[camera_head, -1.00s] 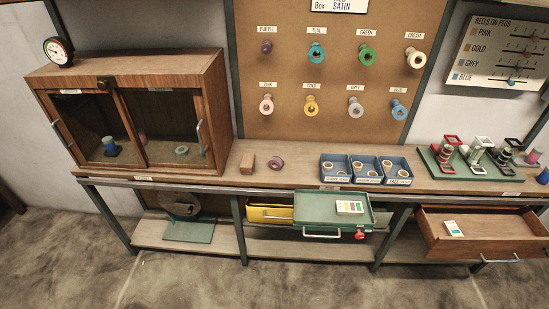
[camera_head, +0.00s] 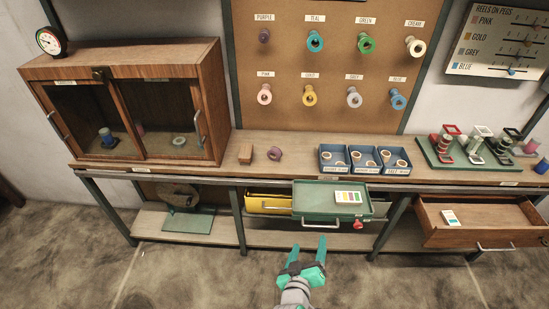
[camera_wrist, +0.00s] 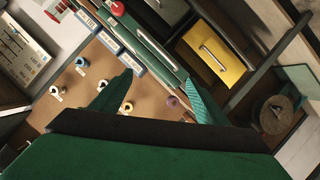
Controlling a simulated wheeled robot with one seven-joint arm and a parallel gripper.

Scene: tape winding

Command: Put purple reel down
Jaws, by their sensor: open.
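A purple reel (camera_head: 274,153) rests on the bench top, just right of a small wooden block and apart from it. In the wrist view a small purple round thing (camera_wrist: 172,101), likely the same reel, shows beside one finger. My gripper (camera_head: 309,248) is open and empty, low in front of the bench and well short of the reel. Its two teal fingers are spread apart in the wrist view (camera_wrist: 158,80). Under the PURPLE label on the pegboard is a dark purple peg or small reel (camera_head: 263,36); I cannot tell which.
A green tray drawer (camera_head: 305,204) sticks out from the bench front near my gripper, beside a yellow drawer (camera_head: 267,205). A wooden drawer (camera_head: 484,217) stands open at right. Blue bins (camera_head: 334,169) sit right of the reel; a glass-fronted cabinet (camera_head: 214,95) stands left.

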